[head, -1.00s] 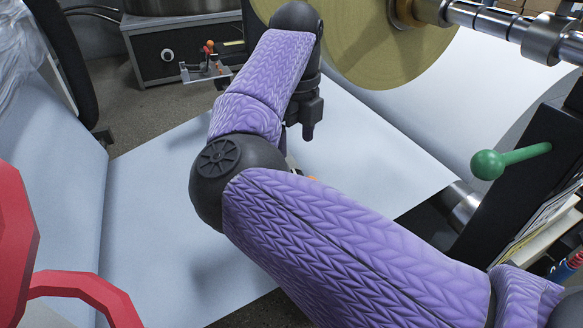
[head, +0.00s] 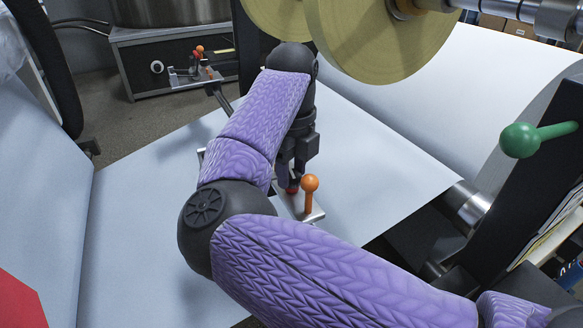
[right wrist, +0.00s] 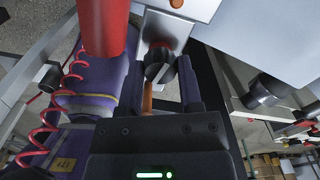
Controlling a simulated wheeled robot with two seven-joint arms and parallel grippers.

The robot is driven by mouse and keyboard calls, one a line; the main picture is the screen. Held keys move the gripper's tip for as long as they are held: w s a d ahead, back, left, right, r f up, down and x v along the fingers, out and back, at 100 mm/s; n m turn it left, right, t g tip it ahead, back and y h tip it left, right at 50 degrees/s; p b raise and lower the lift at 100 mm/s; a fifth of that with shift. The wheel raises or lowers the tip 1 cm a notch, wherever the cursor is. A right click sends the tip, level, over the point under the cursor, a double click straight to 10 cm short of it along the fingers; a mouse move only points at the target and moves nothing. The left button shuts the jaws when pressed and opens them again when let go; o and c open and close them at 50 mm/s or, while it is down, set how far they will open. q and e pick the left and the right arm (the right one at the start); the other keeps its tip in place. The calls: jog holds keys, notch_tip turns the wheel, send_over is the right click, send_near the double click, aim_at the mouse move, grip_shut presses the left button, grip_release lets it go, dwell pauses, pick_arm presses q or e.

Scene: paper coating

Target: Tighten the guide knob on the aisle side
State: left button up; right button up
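A near guide (head: 316,217) is a metal plate at the edge of the pale paper sheet (head: 370,180). An upright orange ball-topped handle (head: 310,186) stands on it, with a small red part of a knob (head: 292,190) beside it. My right gripper (head: 291,178) points down over this knob and is partly hidden by my arm. In the right wrist view a black knob with a red part (right wrist: 159,66) lies between the open fingers of my right gripper (right wrist: 160,88), at their tips. I cannot tell whether they touch it. My left gripper is out of view.
A similar guide with an orange-red knob (head: 199,51) is at the far left edge of the sheet. Large tan rolls (head: 370,40) hang above the sheet. A green ball lever (head: 521,139) is on the dark frame at right.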

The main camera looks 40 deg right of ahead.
grip_shut()
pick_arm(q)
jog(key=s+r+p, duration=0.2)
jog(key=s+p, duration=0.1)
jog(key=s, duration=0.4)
pick_arm(e)
jog(key=m, duration=0.2)
jog(key=shift+r+m, duration=0.3)
jog(key=shift+m, duration=0.5)
jog(key=shift+m+p, duration=0.7)
jog(key=shift+m, duration=0.3)
jog(key=m+p, duration=0.2)
jog(key=m, duration=0.2)
jog(key=shift+f, duration=0.15)
jog(key=m+p, duration=0.1)
jog(key=m, duration=0.3)
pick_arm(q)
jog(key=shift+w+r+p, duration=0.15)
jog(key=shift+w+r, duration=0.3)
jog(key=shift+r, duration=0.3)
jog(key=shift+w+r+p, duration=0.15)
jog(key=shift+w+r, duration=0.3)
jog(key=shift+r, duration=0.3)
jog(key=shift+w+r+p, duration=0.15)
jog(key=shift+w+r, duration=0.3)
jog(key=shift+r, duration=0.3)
pick_arm(e)
jog(key=shift+f+m, duration=0.1)
jog(key=shift+m, duration=1.6)
